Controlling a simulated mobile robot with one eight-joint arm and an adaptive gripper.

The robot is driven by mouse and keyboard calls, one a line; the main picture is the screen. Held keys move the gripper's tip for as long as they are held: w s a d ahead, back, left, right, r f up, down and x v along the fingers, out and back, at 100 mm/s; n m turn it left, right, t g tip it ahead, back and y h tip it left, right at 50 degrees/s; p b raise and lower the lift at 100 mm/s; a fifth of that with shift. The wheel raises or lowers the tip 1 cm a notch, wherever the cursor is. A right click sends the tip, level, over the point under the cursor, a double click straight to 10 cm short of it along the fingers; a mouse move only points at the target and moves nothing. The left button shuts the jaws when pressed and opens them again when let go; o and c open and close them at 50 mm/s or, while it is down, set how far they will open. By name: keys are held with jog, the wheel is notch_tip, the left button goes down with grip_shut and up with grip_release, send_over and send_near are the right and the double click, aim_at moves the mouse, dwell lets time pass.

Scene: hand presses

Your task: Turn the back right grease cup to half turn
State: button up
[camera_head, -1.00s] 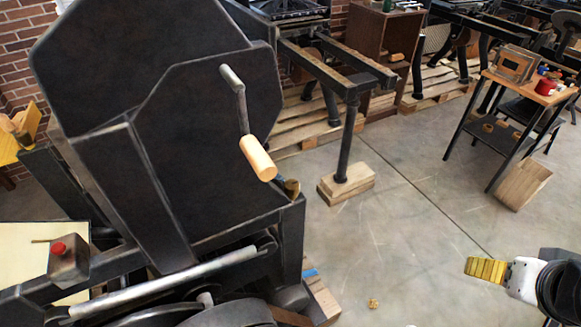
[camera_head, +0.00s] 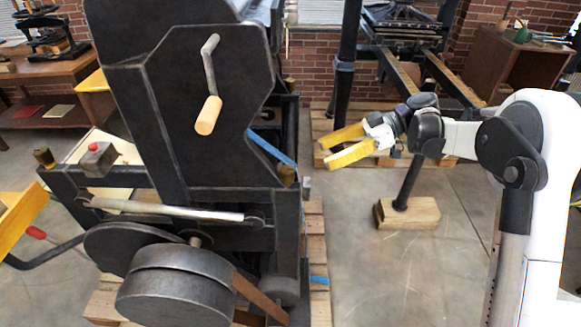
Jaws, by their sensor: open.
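The dark hand press shows small brass cups at its corners. One brass cup (camera_head: 287,175) sits on the near right corner of the frame. Another small brass one (camera_head: 289,86) shows at the far right, partly behind the press body. A third brass cup (camera_head: 45,157) stands at the near left corner. I cannot tell the turn of any cup. My gripper (camera_head: 329,151) has two yellow fingers spread apart and empty. In the picture it is right of the press, between the heights of the two right cups, and touches nothing that I can see.
A crank with a wooden handle (camera_head: 209,115) sticks out from the dark side plate. A silver bar (camera_head: 165,208) and round drums (camera_head: 175,285) are below. A post on a wooden block (camera_head: 407,213) stands behind my arm. Clear floor (camera_head: 380,285) lies right of the press.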

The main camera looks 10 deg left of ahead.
aim_at(292, 169)
jog(key=shift+n+g, duration=0.4)
jog(key=shift+n, duration=0.1)
jog(key=b+x, duration=0.1)
jog(key=x, duration=0.2)
jog(key=b+x, duration=0.1)
jog(key=x, duration=0.3)
jog(key=b+x, duration=0.1)
jog(key=x, duration=0.3)
jog(key=shift+w+a+f, duration=0.15)
jog(key=shift+w+f, duration=0.05)
jog(key=shift+f, duration=0.15)
jog(key=shift+c, duration=0.5)
jog(key=c, duration=1.1)
